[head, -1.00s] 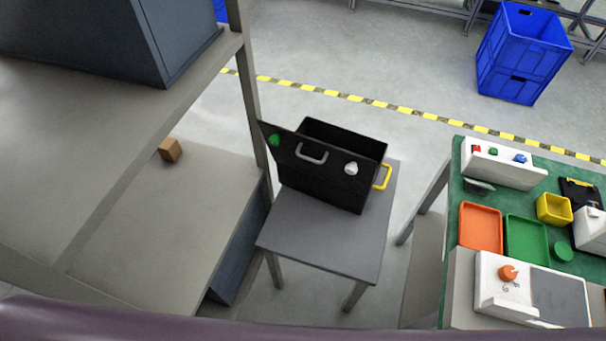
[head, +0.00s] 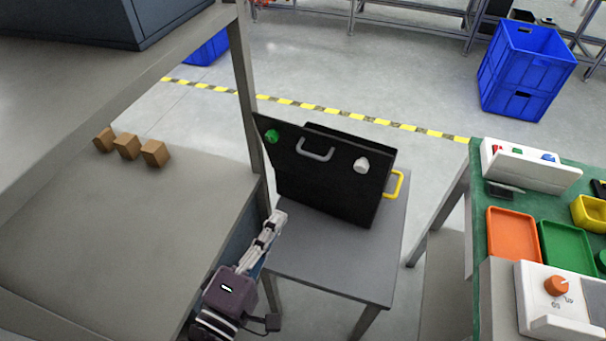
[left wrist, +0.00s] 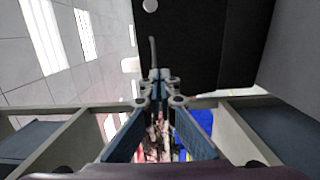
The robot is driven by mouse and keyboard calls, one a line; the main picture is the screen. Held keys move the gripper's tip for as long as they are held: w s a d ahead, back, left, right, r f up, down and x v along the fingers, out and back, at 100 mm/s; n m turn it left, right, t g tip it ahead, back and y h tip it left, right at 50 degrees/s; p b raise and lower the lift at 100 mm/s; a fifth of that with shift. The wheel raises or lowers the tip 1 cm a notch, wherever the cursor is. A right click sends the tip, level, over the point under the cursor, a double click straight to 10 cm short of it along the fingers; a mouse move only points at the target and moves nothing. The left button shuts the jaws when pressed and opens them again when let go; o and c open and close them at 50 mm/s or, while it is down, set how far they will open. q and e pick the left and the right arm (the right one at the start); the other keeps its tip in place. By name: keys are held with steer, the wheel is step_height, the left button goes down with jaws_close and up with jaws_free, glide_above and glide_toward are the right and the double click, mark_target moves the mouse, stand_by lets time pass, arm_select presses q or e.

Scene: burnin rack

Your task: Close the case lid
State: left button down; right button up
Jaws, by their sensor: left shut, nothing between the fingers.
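The black case (head: 345,131) stands on a small grey table (head: 330,265). Its lid (head: 320,180) stands raised on the side facing me, so the case's inside is hidden in the head view. The lid carries a grey handle (head: 315,150), a green knob (head: 271,136) and a white knob (head: 361,165). My left gripper (head: 281,214) is shut and empty, just below and left of the lid in the head view. In the left wrist view its closed fingers (left wrist: 158,76) point toward a black panel (left wrist: 180,40) of the case. Contact cannot be told.
A rack post (head: 247,100) rises close left of the case, beside a shelf (head: 110,230) with wooden blocks (head: 127,147). A yellow handle (head: 395,184) sticks out at the case's right. A green-topped workbench (head: 480,225) stands to the right. The small table's front is bare.

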arm_select(q)
steer(key=r+p+x, duration=0.1)
steer(key=p+x, duration=0.1)
steer(key=x, duration=1.2)
steer(key=shift+r+p, duration=0.2)
steer(key=shift+p, duration=0.2)
steer(key=shift+a, duration=0.1)
